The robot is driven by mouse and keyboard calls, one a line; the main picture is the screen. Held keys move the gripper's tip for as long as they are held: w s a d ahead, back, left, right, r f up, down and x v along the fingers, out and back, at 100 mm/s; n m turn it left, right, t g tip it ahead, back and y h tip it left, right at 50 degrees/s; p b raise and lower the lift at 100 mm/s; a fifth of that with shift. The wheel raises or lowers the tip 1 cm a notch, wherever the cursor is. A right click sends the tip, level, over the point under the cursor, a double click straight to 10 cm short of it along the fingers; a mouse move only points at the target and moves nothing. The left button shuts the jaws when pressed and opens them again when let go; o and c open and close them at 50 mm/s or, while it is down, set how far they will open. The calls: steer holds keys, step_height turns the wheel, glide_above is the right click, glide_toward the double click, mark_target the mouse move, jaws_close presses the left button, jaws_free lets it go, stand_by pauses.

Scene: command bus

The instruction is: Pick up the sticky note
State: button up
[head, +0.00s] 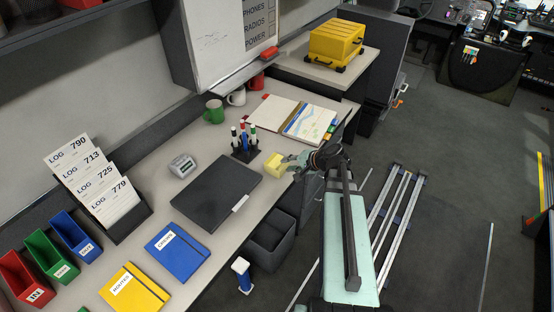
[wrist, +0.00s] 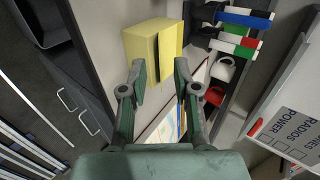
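The sticky note is a thick pale-yellow pad (head: 274,164) on the grey desk near its right edge. In the wrist view the yellow pad (wrist: 140,43) lies just beyond my fingertips, with a dark mark on its near side. My gripper (head: 292,162) is at the desk edge, just right of the pad. I cannot tell whether a fingertip touches the pad.
A black pen holder (head: 244,148) with markers stands behind the pad. A dark laptop-like folder (head: 214,192) lies left of it. An open binder (head: 292,118) and several mugs (head: 236,98) are farther back. A grey bin (head: 270,246) stands below the desk edge.

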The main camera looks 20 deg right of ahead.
steer(key=shift+x, duration=1)
jaws_close()
